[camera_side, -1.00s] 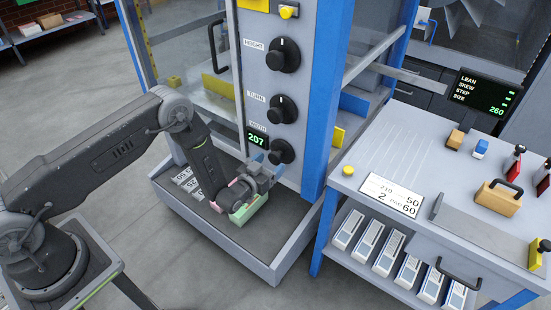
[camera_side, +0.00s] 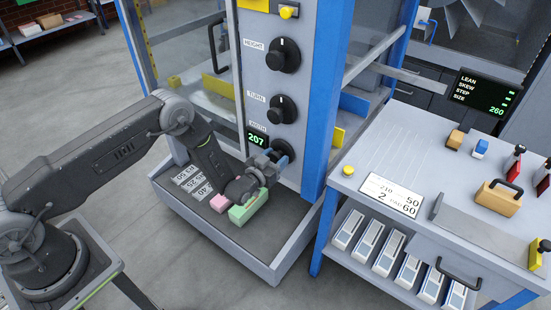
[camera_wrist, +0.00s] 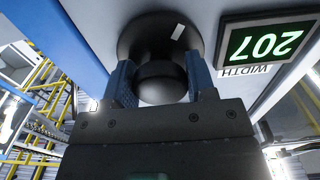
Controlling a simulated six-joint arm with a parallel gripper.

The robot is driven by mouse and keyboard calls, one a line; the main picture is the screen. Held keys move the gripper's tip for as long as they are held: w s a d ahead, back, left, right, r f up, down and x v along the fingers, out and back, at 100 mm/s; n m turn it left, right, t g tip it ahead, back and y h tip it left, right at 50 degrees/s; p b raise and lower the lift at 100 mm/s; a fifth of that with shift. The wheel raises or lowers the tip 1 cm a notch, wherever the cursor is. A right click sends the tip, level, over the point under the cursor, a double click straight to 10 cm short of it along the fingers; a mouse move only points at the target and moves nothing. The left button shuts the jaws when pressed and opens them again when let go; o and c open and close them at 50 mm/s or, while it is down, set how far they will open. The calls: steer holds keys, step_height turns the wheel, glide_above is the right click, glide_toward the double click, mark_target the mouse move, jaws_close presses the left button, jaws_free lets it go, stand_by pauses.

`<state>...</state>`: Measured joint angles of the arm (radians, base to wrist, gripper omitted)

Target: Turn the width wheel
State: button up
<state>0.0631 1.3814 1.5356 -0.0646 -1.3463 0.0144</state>
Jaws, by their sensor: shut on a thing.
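The width wheel (camera_side: 285,147) is a round black knob, the lowest of three on the grey front panel. It shows close up in the wrist view (camera_wrist: 163,40), with a white mark on its rim. My gripper (camera_side: 268,157) has its blue fingers on both sides of the knob's hub; the wrist view shows the fingers (camera_wrist: 160,85) shut on it. A green display (camera_side: 257,139) beside the wheel reads 207; it is upside down in the wrist view (camera_wrist: 266,44). My gripper partly hides the wheel in the side view.
The height wheel (camera_side: 283,55) and turn wheel (camera_side: 282,109) sit above. A bench (camera_side: 400,158) with a card (camera_side: 391,195) stands at right.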

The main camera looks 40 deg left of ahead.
steer(key=shift+c, duration=1.1)
steer(key=shift+n, duration=1.5)
steer(key=o, duration=0.9)
steer(key=shift+s, duration=0.1)
steer(key=s, duration=1.3)
steer(key=shift+s, duration=0.35)
